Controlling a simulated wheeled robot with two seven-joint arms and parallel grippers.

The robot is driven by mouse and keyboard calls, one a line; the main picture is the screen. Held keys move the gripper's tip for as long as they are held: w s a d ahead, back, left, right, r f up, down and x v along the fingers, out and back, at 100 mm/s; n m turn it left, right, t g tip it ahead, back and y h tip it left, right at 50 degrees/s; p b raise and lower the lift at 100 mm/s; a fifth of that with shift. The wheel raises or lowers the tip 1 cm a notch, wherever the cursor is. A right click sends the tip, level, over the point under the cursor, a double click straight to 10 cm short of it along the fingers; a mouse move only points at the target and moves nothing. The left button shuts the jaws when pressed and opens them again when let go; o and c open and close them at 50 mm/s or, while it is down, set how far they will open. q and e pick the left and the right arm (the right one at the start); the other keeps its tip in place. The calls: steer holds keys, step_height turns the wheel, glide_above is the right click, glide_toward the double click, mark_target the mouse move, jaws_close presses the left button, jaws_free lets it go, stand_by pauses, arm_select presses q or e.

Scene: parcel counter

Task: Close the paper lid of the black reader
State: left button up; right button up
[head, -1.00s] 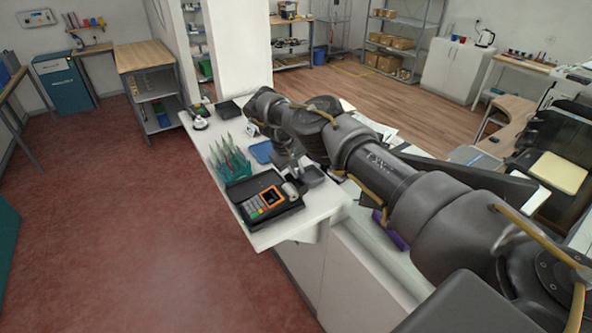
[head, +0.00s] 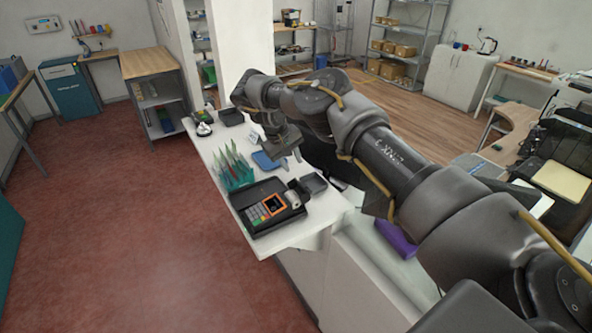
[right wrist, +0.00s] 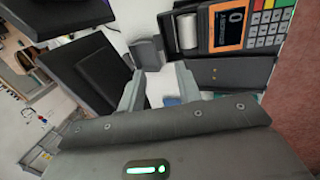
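The black reader (head: 262,211), with an orange-framed screen and keypad, sits on the near end of the white counter. A white paper roll (head: 292,199) is exposed at its right side; it also shows in the right wrist view (right wrist: 187,30). The dark paper lid (head: 299,187) appears raised behind the roll. A grey piece (right wrist: 147,52) left of the roll in the wrist view may be this lid. My right gripper (right wrist: 160,88) is open and empty, apart from the reader. In the head view it is above the counter, beyond the reader, fingertips unclear. My left gripper is out of view.
A black screen (right wrist: 85,70) stands near my gripper. The floor left of the counter is clear.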

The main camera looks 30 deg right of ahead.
steer(key=v, duration=0.2)
steer(key=shift+a+r, duration=0.1)
steer(key=shift+r, duration=0.15)
